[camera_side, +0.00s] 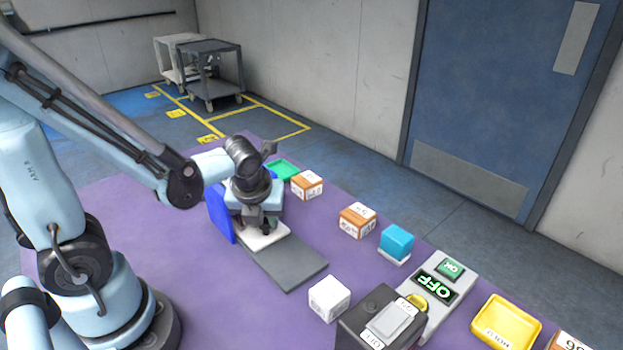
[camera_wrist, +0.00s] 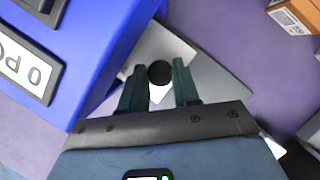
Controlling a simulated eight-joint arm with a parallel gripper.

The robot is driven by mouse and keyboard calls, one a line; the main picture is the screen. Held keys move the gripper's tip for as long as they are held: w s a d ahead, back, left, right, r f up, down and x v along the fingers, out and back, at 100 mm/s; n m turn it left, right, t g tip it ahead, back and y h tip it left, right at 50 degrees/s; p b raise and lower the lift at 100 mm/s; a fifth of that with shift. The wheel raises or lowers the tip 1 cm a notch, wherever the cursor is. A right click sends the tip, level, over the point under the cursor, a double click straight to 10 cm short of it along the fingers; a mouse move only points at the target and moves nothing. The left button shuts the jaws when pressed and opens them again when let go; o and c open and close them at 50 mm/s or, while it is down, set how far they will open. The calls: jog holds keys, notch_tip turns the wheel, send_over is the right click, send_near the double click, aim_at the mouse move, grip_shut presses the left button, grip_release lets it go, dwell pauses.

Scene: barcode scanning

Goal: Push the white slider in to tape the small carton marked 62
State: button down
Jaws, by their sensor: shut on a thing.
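The white slider (camera_side: 268,239) lies on a grey track plate (camera_side: 292,266), beside an upright blue housing (camera_side: 219,214). In the wrist view the pale slider plate (camera_wrist: 178,48) carries a round black knob (camera_wrist: 160,73). My gripper (camera_side: 265,226) is low over the slider; in the wrist view its two fingers (camera_wrist: 160,84) stand on either side of the knob and are shut on it. Brown-and-white cartons stand at the back (camera_side: 307,185) and in the middle (camera_side: 357,220). Their marks are too small to read, so I cannot tell which is 62.
A white box (camera_side: 329,298) stands near the front of the track. A teal block (camera_side: 397,242), a panel reading OFF (camera_side: 437,288), a dark box (camera_side: 380,318) and a yellow tray (camera_side: 506,321) are at right. A green tray (camera_side: 283,170) lies behind my gripper.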

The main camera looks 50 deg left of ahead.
jog(key=c, duration=0.8)
grip_release()
jog(key=shift+a, duration=0.25)
